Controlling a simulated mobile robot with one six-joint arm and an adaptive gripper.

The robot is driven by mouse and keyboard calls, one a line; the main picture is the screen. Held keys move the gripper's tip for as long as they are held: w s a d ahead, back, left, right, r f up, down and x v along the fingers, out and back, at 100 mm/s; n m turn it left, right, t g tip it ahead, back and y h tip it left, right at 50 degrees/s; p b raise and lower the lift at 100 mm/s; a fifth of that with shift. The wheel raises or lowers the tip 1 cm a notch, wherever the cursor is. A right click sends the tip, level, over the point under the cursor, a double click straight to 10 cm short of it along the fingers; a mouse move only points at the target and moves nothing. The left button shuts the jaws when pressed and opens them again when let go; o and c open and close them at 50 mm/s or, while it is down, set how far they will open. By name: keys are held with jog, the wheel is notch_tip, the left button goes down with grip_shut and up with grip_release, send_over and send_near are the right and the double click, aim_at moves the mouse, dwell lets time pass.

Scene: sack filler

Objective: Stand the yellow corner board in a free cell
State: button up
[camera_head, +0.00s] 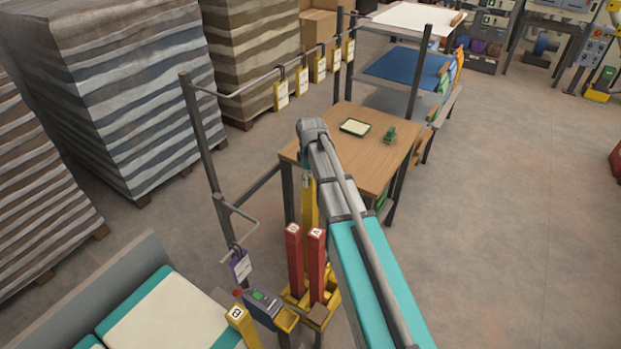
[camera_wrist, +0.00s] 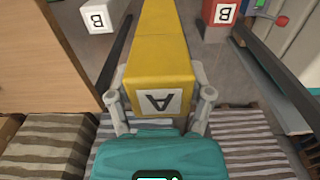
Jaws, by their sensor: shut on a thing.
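The yellow corner board (camera_wrist: 160,45) is in my gripper (camera_wrist: 160,98), with a white label marked A facing the wrist camera. The fingers press on both its sides near the labelled end. In the head view the yellow board (camera_head: 310,207) hangs upright below the arm's end, behind the red boards; its lower end is hidden. The yellow rack (camera_head: 296,297) stands on the floor below. Two red boards (camera_head: 293,255) (camera_head: 317,262) stand upright in it. My arm hides part of the rack, so I cannot tell which cells are free.
Another yellow board (camera_head: 240,322), marked B, stands at the lower left beside a grey device (camera_head: 264,306). A metal frame post (camera_head: 203,140) rises left of the rack. A wooden table (camera_head: 370,170) is behind. Open floor lies to the right.

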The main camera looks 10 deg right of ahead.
aim_at(310, 193)
jog(key=shift+f, duration=0.15)
jog(key=shift+f+b, duration=1.55)
jog(key=shift+b, duration=0.1)
jog(key=shift+f, duration=0.15)
jog(key=shift+f+b, duration=1.5)
jog(key=shift+b, duration=0.15)
jog(key=shift+f, duration=0.1)
